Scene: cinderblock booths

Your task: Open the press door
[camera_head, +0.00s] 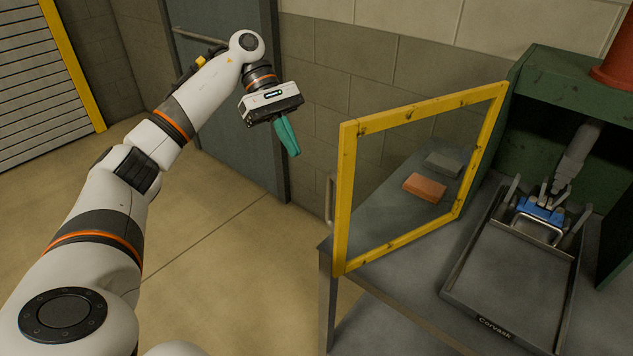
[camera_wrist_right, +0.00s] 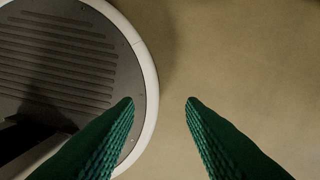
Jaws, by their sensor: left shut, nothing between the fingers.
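The press door (camera_head: 346,195) is a clear panel in a yellow frame. It stands swung out from the green press (camera_head: 570,95), and the press opening is exposed. Its upright handle (camera_head: 329,201) is on the outer edge, at the left. My left gripper (camera_head: 291,146) is left of the door and above its handle, apart from both. Its green fingers are together with nothing between them. My right gripper (camera_wrist_right: 160,102) shows in the right wrist view, with its green fingers apart and empty above the floor. It is out of the head view.
A dark table (camera_head: 400,270) carries a tray (camera_head: 515,285) in front of the press, with a blue part (camera_head: 540,209) near the press's inner mechanism. An orange block (camera_head: 424,187) and a grey block (camera_head: 442,165) show through the door panel. Floor at left is clear.

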